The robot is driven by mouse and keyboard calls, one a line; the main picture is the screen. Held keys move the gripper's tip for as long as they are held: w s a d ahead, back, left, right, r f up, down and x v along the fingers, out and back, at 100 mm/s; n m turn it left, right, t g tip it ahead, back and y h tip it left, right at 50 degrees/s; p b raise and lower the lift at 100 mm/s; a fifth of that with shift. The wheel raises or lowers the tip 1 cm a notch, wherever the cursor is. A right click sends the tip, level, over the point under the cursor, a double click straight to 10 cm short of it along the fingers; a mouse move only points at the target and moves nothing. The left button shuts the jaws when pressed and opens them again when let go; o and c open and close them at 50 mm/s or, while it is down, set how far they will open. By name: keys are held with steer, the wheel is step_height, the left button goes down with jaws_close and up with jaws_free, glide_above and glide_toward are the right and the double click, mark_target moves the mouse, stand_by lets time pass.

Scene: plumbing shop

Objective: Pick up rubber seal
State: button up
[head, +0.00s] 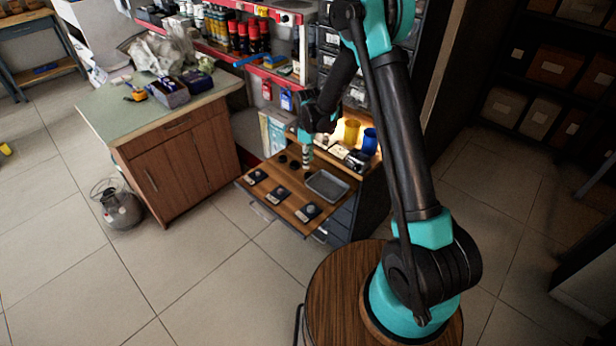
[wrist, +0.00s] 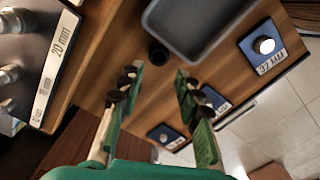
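A small black round piece, seemingly a rubber seal (wrist: 157,53), lies on the wooden worktop beside a grey tray in the wrist view. My gripper (wrist: 158,80) is open, with its green-padded fingers apart and nothing visible between them. The black piece shows just past the gap between the fingertips, and I see no contact. In the head view my gripper (head: 306,166) points down over the wooden worktop. Two small dark round pieces (head: 282,160) (head: 294,165) lie just left of it there. I cannot tell which of them the wrist view shows.
The grey tray (head: 328,185) lies right of my gripper. Several dark blue pads (head: 279,193) with small discs line the worktop's front; one (wrist: 262,45) is labelled in the wrist view. Yellow (head: 351,132) and blue (head: 370,141) cups stand behind. A labelled fittings rack (wrist: 60,45) is close by.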

mark_target(308, 172)
steer(key=shift+w+f, duration=0.1)
steer(key=shift+f, duration=3.5)
steer(key=shift+c, duration=0.2)
steer(key=c, duration=0.3)
